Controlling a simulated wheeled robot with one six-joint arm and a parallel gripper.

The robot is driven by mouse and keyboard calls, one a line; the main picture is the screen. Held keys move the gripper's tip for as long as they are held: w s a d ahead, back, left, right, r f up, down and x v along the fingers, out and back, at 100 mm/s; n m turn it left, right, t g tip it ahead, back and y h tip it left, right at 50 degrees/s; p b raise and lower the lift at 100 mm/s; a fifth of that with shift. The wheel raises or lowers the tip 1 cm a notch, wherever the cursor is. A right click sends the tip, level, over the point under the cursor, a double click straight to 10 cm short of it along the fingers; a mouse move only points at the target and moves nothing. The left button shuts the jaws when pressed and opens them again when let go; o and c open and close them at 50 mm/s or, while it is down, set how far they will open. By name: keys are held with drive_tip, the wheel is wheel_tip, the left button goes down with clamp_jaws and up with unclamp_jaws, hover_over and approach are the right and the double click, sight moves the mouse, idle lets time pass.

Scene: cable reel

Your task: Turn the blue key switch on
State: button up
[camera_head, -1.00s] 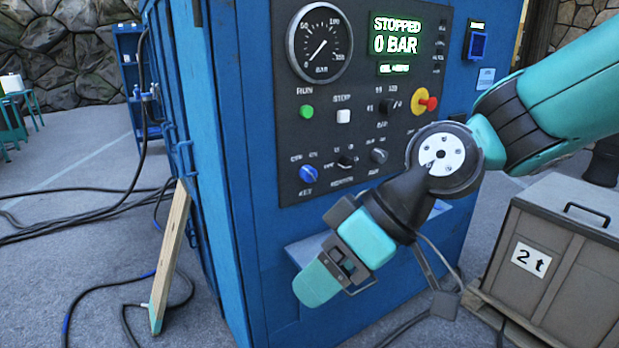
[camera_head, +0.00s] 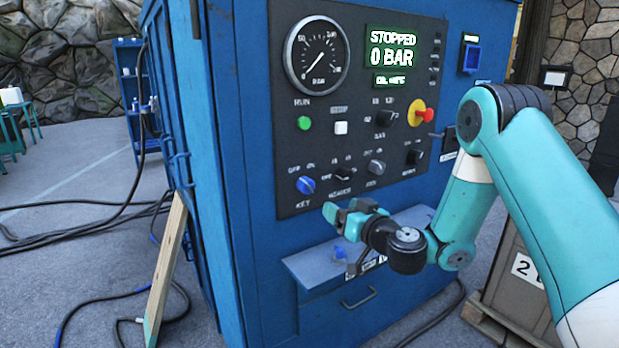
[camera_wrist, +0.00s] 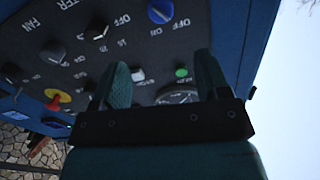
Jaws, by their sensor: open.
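The blue key switch (camera_head: 306,185) is a round blue knob at the lower left of the dark control panel (camera_head: 290,148), with KEY printed below and OFF and ON above. Its pale pointer line tilts toward the upper left, on the OFF side. In the wrist view the blue knob (camera_wrist: 160,11) is at the top edge, beyond the fingertips. My gripper (camera_head: 330,212) is just below and right of the knob, in front of the panel's lower edge, and touches no knob that I can see. In the wrist view my gripper (camera_wrist: 163,80) has its two teal fingers apart with nothing between them.
Black knobs (camera_head: 344,172) sit right of the blue one. Above are a green button (camera_head: 304,123), a white button (camera_head: 341,128), a red emergency stop (camera_head: 424,114), a gauge (camera_head: 317,56) and a display reading STOPPED, 0 BAR (camera_head: 392,48). A shelf (camera_head: 320,272) juts out below.

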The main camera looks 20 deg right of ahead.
drive_tip(key=p, duration=1.1)
approach(312, 189)
drive_tip(key=shift+w, duration=1.1)
drive_tip(key=p+x, duration=0.1)
drive_tip(key=x, duration=0.2)
drive_tip(key=p+x, duration=0.1)
drive_tip(key=x, duration=0.2)
drive_tip(key=p+x, duration=0.1)
drive_tip(key=x, duration=0.2)
drive_tip(key=shift+s+a+p, duration=0.1)
drive_tip(key=shift+a+p, duration=0.25)
drive_tip(key=shift+c, duration=0.2)
drive_tip(key=c, duration=0.9)
